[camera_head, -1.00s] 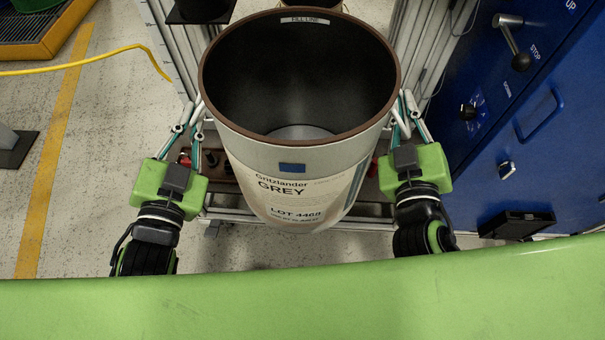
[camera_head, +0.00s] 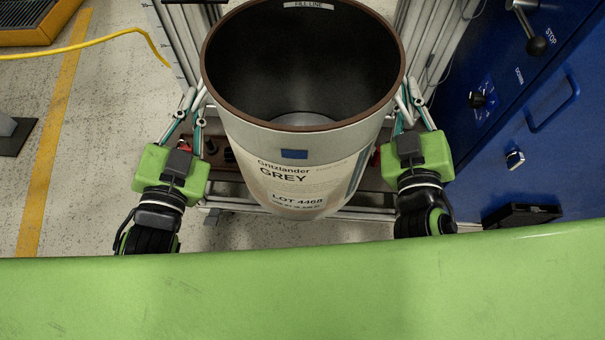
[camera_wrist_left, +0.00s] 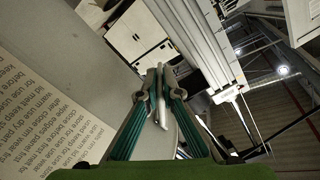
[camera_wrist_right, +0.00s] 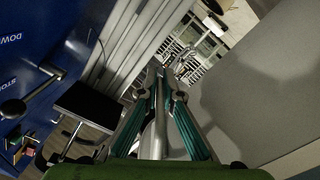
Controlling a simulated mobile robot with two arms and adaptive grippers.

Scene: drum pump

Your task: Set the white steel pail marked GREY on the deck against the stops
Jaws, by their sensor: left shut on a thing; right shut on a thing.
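The white steel pail (camera_head: 310,188) with a dark inside and brown rim stands upright in the middle of the head view; its front label reads GREY, LOT 4468. My left gripper (camera_head: 192,101) is shut at the pail's left side and my right gripper (camera_head: 408,104) at its right side. In the left wrist view (camera_wrist_left: 161,88) and right wrist view (camera_wrist_right: 158,88) the fingers close around a pale rod, seemingly a pail handle. A brown deck (camera_head: 222,160) shows below and behind the pail. The pail hides most of it and its stops; I cannot tell whether the pail touches it.
Aluminium uprights (camera_head: 182,50) stand behind the pail on both sides. A blue cabinet (camera_head: 530,130) with levers and a handle is close on the right. A yellow hose (camera_head: 90,50) lies on the open floor at left, near a yellow-edged tray (camera_head: 35,35).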

